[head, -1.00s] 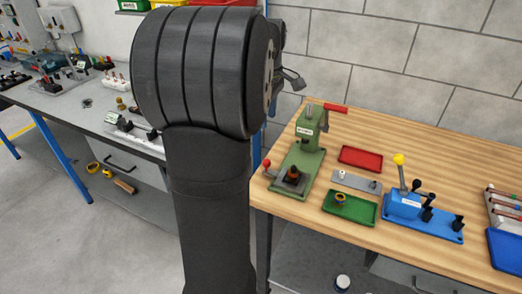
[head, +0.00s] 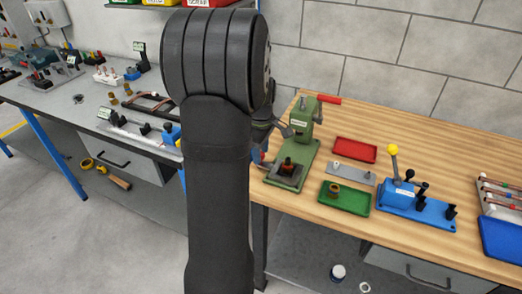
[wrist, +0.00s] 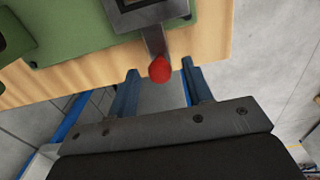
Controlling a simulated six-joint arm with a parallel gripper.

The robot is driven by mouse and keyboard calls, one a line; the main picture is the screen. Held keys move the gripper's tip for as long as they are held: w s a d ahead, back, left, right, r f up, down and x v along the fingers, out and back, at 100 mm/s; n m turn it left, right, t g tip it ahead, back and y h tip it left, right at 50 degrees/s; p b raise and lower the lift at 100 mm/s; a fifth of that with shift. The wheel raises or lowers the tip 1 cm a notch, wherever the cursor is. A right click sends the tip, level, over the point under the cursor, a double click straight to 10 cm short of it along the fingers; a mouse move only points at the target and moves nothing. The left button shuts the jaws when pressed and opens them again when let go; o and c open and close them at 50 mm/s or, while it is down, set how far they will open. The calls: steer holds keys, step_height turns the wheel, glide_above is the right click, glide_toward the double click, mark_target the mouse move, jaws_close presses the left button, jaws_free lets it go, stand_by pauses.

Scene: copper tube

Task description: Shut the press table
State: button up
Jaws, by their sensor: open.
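The green press (head: 303,122) with a red lever stands at the left end of the wooden bench. Its grey press table (head: 287,172) is at the front of the green base and carries a dark, brownish part (head: 288,162). In the wrist view, a grey bar (wrist: 155,38) runs from the table to a red knob (wrist: 160,70) beyond the base's edge. My gripper (wrist: 160,67) is open, with one blue finger on each side of the knob and gaps visible. In the head view, my arm hides most of the gripper and knob.
A red tray (head: 355,150), a grey plate (head: 350,173) and a green tray (head: 344,198) with a brass-coloured ring lie right of the press. A blue fixture (head: 415,205) stands farther right. A grey bench (head: 60,105) is at the left.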

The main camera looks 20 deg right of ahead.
jaws_close()
steer(key=w+d, duration=0.5)
steer(key=shift+w+d, duration=0.2)
steer(key=shift+w, duration=0.05)
jaws_free()
steer(key=shift+r, duration=0.1)
step_height(320, 180, up, 17)
steer(key=shift+r, duration=0.15)
stand_by(0.6)
